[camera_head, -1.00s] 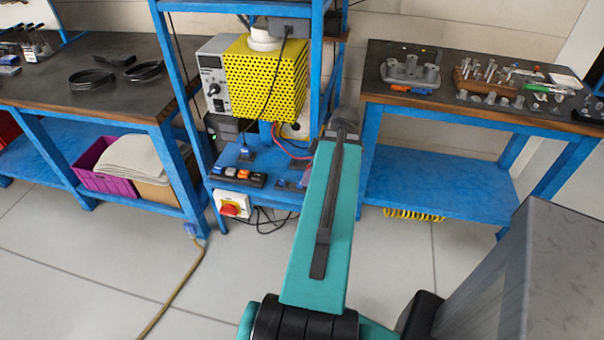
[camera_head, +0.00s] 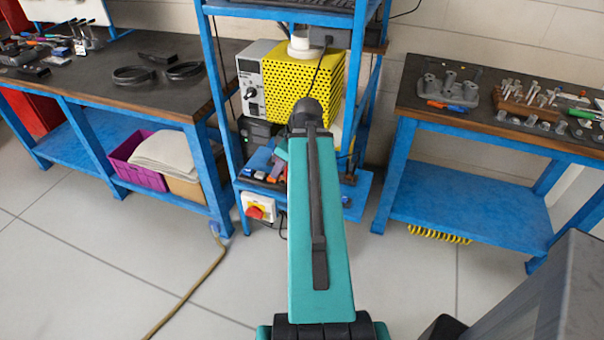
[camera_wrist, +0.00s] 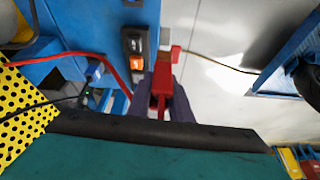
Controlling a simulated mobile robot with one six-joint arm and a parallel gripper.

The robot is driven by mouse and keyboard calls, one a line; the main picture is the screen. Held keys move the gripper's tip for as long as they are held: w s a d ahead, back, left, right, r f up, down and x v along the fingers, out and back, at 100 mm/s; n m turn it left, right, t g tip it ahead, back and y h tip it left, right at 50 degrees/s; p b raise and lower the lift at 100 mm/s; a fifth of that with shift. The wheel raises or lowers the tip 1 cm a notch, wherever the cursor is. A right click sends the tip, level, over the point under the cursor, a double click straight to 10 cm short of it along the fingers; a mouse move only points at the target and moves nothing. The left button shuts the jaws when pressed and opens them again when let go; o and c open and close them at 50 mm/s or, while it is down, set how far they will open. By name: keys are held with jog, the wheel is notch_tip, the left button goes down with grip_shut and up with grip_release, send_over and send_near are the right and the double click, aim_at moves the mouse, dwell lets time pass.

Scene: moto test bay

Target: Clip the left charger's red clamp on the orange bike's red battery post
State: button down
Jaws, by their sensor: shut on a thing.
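A red clamp (camera_wrist: 160,84) is between the dark jaws of my gripper (camera_wrist: 163,72) in the wrist view, and the jaws are shut on it. A red cable (camera_wrist: 72,52) runs in from the left and curves down towards the jaws. In the head view my teal arm hides most of the gripper and the clamp, in front of the blue rack (camera_head: 223,110). I cannot make out which charger the cable comes from. The orange bike and its red battery post are not in view.
A grey and yellow perforated unit (camera_head: 338,75) stands on the rack. Workbenches with a dark top (camera_head: 115,85) and with tools (camera_head: 420,105) stand either side. A tan hose (camera_head: 190,292) crosses the open floor.

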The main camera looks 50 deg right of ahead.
jog(key=w+a+r+m, duration=0.1)
jog(key=w+a+r, duration=0.2)
jog(key=w+a, duration=0.5)
jog(key=w+a+r, duration=0.4)
jog(key=w+a, duration=0.2)
jog(key=a, duration=0.4)
jog(key=w+a+r, duration=0.2)
jog(key=a+r, duration=0.1)
jog(key=a, duration=0.7)
jog(key=w+a+r+m+h, duration=0.1)
jog(key=w+a+r, duration=0.2)
jog(key=a, duration=0.7)
jog(key=shift+w+a+r+m, duration=0.2)
jog(key=shift+w+r+m, duration=0.1)
jog(key=shift+r, duration=0.15)
jog(key=shift+a, duration=0.15)
